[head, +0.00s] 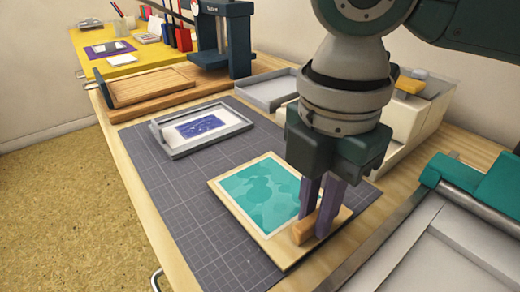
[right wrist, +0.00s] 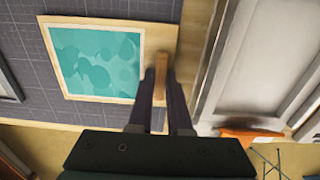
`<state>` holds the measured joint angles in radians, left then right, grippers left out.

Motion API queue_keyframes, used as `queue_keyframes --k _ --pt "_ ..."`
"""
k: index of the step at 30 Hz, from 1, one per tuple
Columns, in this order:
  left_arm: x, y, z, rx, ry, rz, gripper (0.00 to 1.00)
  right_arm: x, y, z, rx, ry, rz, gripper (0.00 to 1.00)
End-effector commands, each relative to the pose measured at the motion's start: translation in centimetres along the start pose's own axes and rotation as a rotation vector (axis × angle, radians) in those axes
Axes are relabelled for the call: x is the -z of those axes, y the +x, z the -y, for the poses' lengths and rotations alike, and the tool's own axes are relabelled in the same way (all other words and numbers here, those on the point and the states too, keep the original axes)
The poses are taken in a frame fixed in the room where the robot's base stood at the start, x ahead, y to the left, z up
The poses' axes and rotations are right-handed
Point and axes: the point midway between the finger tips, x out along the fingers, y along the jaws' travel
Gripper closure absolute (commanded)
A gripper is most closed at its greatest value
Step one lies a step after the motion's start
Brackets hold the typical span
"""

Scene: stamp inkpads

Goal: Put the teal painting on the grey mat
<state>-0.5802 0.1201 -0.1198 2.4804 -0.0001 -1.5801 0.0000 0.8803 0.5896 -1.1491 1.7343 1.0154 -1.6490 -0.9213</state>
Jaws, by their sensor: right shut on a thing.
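The teal painting (head: 262,192) is a teal picture with a cream border on a light wooden board, with a wooden grip block (head: 303,230) on its near right side. It appears flat over the front part of the grey gridded mat (head: 190,232); I cannot tell whether it touches the mat. My right gripper (head: 320,228) points down, its two purple fingers shut on the block. The right wrist view shows the block (right wrist: 160,75) between the fingers, the painting (right wrist: 98,62) left of it and the mat (right wrist: 22,45) beyond. My left gripper is not in view.
A grey frame with a blue print (head: 203,127) lies on the mat behind the painting. A wooden tray (head: 150,86) and a dark press (head: 240,40) stand farther back. A grey and teal press (head: 470,220) is at the right. Bare mat shows left of the painting.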

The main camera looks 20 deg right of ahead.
Motion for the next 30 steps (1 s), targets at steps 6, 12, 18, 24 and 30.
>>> queue_keyframes --k 6,12,18,24,30 --pt "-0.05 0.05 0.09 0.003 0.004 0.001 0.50 0.00 0.26 -0.02 -0.001 0.000 0.001 1.00" --pt "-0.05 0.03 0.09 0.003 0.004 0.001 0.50 0.01 0.57 0.00 0.000 0.000 0.000 1.00" --pt "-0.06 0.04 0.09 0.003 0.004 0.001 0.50 0.00 0.52 0.00 0.000 0.000 0.000 0.61" --pt "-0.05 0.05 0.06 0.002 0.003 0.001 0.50 0.00 0.51 -0.01 0.000 0.000 0.000 0.53" --pt "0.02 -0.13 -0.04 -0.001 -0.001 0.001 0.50 -0.03 -0.19 -0.06 -0.002 0.000 0.000 0.53"
